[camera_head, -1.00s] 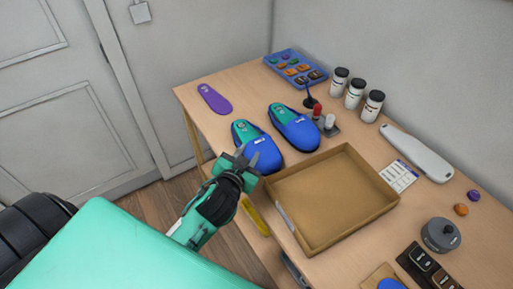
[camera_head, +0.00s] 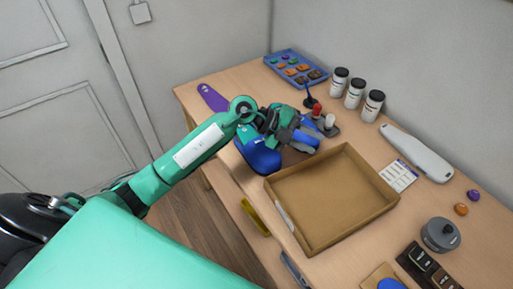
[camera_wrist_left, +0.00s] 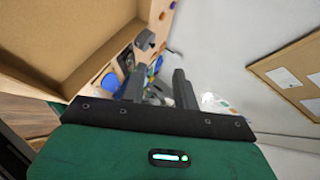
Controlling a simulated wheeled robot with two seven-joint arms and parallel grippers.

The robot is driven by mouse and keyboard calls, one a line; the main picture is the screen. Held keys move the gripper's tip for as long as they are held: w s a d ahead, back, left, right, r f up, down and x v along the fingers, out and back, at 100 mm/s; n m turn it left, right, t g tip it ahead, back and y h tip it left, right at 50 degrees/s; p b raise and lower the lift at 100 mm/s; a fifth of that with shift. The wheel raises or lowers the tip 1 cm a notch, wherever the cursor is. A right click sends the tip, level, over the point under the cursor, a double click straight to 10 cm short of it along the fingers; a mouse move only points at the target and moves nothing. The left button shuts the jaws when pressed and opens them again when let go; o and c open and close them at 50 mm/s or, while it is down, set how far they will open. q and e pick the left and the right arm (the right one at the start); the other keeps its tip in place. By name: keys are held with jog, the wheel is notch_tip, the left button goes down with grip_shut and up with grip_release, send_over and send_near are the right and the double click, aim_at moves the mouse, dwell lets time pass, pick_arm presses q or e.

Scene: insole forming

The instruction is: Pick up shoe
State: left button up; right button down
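Two blue shoes with teal insides stand on the table in the head view. The left shoe (camera_head: 262,158) is partly hidden by my left arm. The right shoe (camera_head: 313,142) is mostly covered by my left gripper (camera_head: 290,132), which is over it, close to its blue toe. In the left wrist view my left gripper (camera_wrist_left: 158,84) has its two dark fingers apart, with a gap between them. I cannot tell if they touch the shoe. My right gripper is not in view.
An open cardboard tray (camera_head: 345,153) lies just in front of the shoes. A purple insole (camera_head: 211,97) lies at the left table edge. Behind are a blue tray of small parts (camera_head: 295,67), white jars (camera_head: 355,94) and a small stand (camera_head: 330,124).

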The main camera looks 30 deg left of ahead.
pick_arm(q)
jog(key=w+a+f+n+g+y, duration=0.1)
jog(key=w+a+f+g+y, duration=0.2)
jog(key=a+y, duration=0.6)
jog(key=n+y+p, duration=0.4)
send_over(241, 146)
notch_tip(241, 146, down, 8)
notch_tip(241, 146, down, 4)
jog(key=shift+w+r+p, duration=0.1)
jog(key=shift+p, duration=0.45)
jog(key=shift+f, duration=0.35)
jog(key=shift+w+m, duration=0.1)
jog(key=shift+m, duration=0.2)
grip_shut()
